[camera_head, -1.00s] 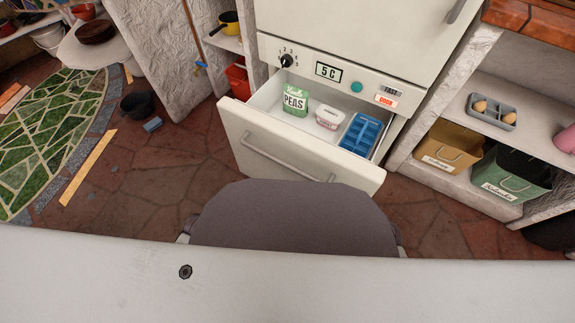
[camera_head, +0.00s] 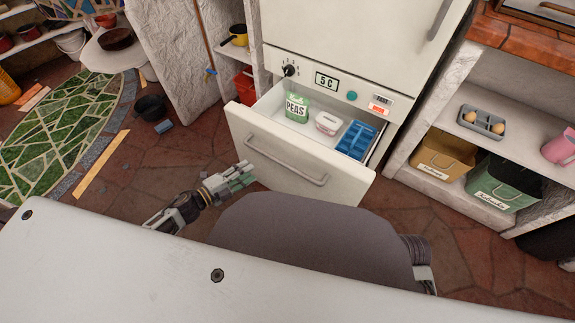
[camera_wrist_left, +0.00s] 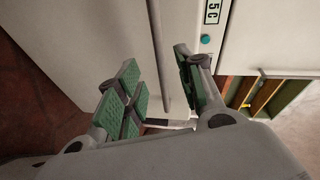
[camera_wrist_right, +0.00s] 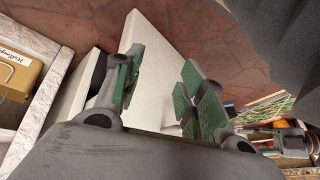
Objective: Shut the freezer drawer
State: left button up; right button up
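The white freezer drawer (camera_head: 298,157) is pulled open below the fridge's control panel (camera_head: 325,82). Its front has a horizontal bar handle (camera_head: 285,160). Inside are a green peas bag (camera_head: 296,107), a small white tub (camera_head: 327,123) and a blue tray (camera_head: 357,139). My left gripper (camera_head: 240,178) is just in front of the drawer front's lower left. In the left wrist view (camera_wrist_left: 160,85) its fingers are apart and empty, with the handle (camera_wrist_left: 157,50) beyond them. My right gripper (camera_wrist_right: 155,90) is open and empty, near a white panel; the head view hides it.
To the right stands a stone shelf (camera_head: 520,90) with a tan bin (camera_head: 440,155) and a green bin (camera_head: 500,186). A black pot (camera_head: 150,107) and a blue block (camera_head: 164,127) lie on the floor at left. Floor between them and the drawer is clear.

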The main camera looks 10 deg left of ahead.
aim_at(279, 163)
pick_arm(q)
jog(key=shift+s+d+r+m+g+h, duration=0.1)
jog(key=shift+s+d+m+g+h, duration=0.3)
jog(key=shift+m, duration=0.45)
jog(key=shift+s+d+r+m+g+h, duration=0.15)
jog(key=shift+s+m+g+h, duration=0.25)
jog(key=shift+m+h, duration=0.35)
pick_arm(e)
jog(key=shift+s+d+r, duration=0.4)
jog(key=shift+d+r, duration=0.3)
jog(key=shift+r, duration=0.15)
pick_arm(q)
jog(key=shift+w+d+f, duration=0.1)
jog(key=shift+w+f, duration=0.05)
jog(key=shift+w, duration=0.05)
pick_arm(e)
jog(key=shift+s+f, duration=0.15)
jog(key=shift+f, duration=0.15)
